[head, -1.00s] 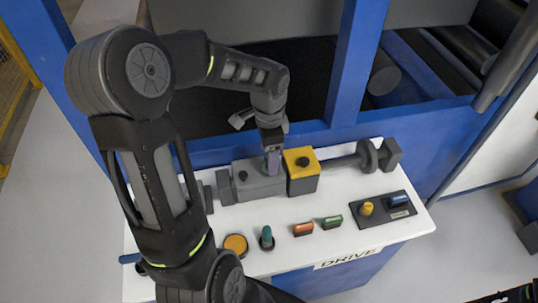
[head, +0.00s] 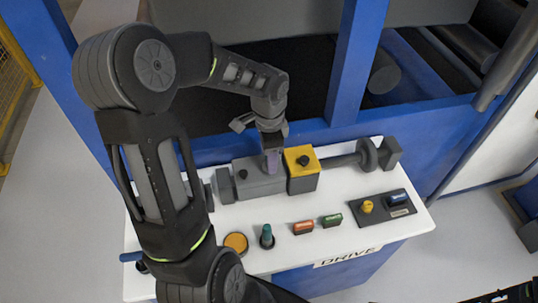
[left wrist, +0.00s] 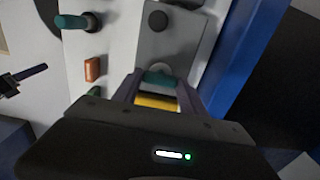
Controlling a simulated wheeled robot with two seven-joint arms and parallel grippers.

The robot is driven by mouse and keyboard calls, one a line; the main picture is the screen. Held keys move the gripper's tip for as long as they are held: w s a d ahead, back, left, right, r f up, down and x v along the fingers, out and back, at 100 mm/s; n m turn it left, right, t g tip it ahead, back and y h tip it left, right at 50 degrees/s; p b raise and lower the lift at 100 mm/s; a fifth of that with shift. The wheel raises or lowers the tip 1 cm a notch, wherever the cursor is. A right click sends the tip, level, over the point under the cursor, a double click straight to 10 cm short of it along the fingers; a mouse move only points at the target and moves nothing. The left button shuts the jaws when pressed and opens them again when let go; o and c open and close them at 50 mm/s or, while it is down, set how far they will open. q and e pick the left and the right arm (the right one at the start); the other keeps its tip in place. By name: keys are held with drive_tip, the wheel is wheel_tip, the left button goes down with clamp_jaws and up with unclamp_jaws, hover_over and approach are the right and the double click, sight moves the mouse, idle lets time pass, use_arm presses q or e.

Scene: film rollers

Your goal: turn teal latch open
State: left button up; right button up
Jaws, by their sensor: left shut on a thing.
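The teal latch (left wrist: 158,78) shows in the left wrist view between the fingertips of my left gripper (left wrist: 157,88), at the end of a grey box (left wrist: 165,42) beside the yellow block (left wrist: 157,101). My left gripper is shut on the latch. In the head view my left gripper (head: 271,161) points down at the grey box (head: 258,182), just left of the yellow block (head: 302,160). Its fingers hide the latch there, so I cannot tell the latch's angle. A dark part of my right arm shows at the bottom right corner of the head view; its jaws are unclear.
On the white panel (head: 340,240) stand a teal-topped lever (head: 267,235), an orange round button (head: 236,243), a red button (head: 303,228), a green button (head: 332,221) and a dark plate with a yellow knob (head: 367,207). A blue post (head: 355,65) rises behind.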

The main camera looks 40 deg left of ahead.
use_arm(q)
drive_tip(key=c, duration=0.4)
drive_tip(key=shift+o, duration=0.2)
drive_tip(key=shift+n, duration=0.3)
drive_tip(key=n+b, duration=0.2)
drive_tip(key=n, duration=0.1)
drive_tip(key=shift+f, duration=0.15)
drive_tip(key=n+b, duration=0.2)
drive_tip(key=n, duration=0.1)
drive_tip(key=n+b, duration=0.2)
drive_tip(key=n, duration=0.4)
drive_tip(key=n+b, duration=0.1)
drive_tip(key=n, duration=0.3)
drive_tip(key=shift+r, duration=0.2)
